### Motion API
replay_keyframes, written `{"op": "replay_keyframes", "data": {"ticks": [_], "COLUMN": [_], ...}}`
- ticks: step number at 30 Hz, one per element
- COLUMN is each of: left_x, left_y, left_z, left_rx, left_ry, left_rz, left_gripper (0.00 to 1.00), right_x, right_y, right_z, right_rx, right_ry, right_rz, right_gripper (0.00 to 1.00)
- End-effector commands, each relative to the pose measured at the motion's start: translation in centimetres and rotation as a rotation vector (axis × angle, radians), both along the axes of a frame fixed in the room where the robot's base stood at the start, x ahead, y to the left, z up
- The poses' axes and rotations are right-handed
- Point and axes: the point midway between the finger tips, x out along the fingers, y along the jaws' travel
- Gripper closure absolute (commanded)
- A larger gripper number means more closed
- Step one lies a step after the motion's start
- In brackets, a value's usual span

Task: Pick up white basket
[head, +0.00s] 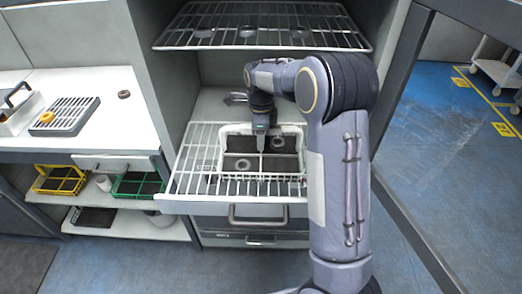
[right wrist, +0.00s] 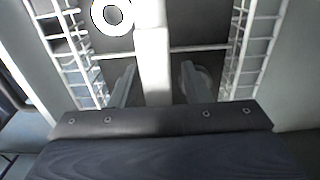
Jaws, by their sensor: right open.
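The white basket (head: 290,129) sits on a pulled-out wire rack in the open cabinet. It has wire sides, a dark floor and a white bar (right wrist: 152,62) across its middle. Grey ring-shaped parts lie in it, one (head: 243,164) in front and another (head: 278,142) at right. My right gripper (head: 261,147) points down over the basket's middle. In the right wrist view its open fingers (right wrist: 154,84) stand on either side of the white bar, with gaps visible. My left gripper is not in view.
The wire rack (head: 185,170) carries the basket, and another wire shelf (head: 262,38) is above it. At left a counter holds a grey slotted tray (head: 70,115); yellow (head: 62,180) and green (head: 138,186) baskets stand below. Open blue floor (head: 450,130) lies at right.

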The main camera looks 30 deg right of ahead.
Motion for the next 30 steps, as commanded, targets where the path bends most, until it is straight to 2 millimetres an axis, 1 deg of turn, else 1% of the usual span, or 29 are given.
{"op": "replay_keyframes", "data": {"ticks": [5,8,15,30], "left_x": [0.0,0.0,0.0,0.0], "left_y": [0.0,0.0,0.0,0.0], "left_z": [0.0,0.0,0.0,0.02], "left_rx": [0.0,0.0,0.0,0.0], "left_ry": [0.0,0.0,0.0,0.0], "left_rz": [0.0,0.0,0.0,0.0], "left_gripper": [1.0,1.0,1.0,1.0], "right_x": [-0.01,-0.01,-0.01,0.05], "right_y": [0.01,0.01,0.0,-0.01], "right_z": [0.0,0.0,0.01,0.18], "right_rx": [0.0,0.0,0.0,0.001], "right_ry": [0.0,0.0,0.0,-0.003], "right_rz": [0.0,0.0,0.0,0.0], "right_gripper": [0.57,0.69,1.0,1.0]}}
